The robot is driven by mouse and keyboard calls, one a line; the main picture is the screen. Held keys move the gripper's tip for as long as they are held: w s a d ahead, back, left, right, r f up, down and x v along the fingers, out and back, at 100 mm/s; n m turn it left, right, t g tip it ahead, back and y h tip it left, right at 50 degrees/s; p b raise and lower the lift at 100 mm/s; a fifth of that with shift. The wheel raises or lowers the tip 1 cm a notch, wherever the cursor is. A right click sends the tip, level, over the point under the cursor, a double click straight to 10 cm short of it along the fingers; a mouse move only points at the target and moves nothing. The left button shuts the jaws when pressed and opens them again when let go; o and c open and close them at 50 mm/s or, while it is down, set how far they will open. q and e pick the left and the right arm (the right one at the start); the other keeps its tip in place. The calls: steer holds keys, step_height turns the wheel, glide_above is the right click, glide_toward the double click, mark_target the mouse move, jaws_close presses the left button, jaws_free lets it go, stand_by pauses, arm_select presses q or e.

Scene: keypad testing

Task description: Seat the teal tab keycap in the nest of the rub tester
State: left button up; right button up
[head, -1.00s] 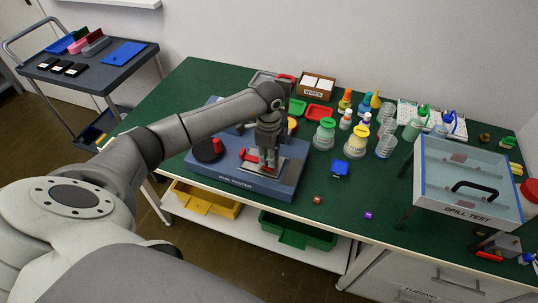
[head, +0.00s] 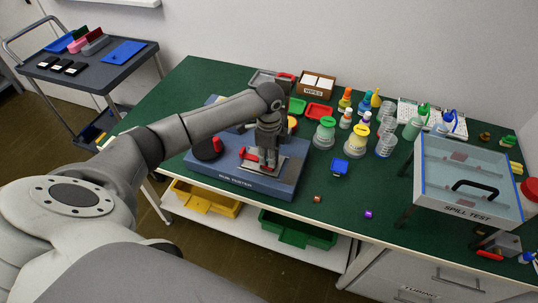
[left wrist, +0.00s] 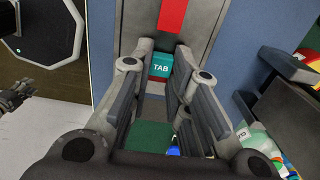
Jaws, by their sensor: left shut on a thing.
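The teal tab keycap (left wrist: 160,66), lettered TAB, sits between the fingertips of my left gripper (left wrist: 161,58) in the left wrist view. That gripper is shut on it. In the head view my left gripper (head: 267,163) points down over the metal plate of the blue-grey rub tester (head: 215,178). The keycap and the nest cannot be made out there. A red part of the tester (left wrist: 173,15) lies just beyond the keycap. Whether the keycap touches the nest cannot be told. A dark jointed part at the left wrist view's left edge looks like my right gripper (left wrist: 17,97); its jaws are unclear.
A black disc with a red knob (head: 215,147) stands on the tester's left. A blue keycap (head: 339,167) and small cubes lie to the right on the green bench. Bottles and the spill test box (head: 468,211) stand further right. The front middle of the bench is mostly clear.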

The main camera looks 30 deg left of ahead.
arm_select(q)
steer(key=o, duration=0.8)
steer(key=shift+c, duration=0.2)
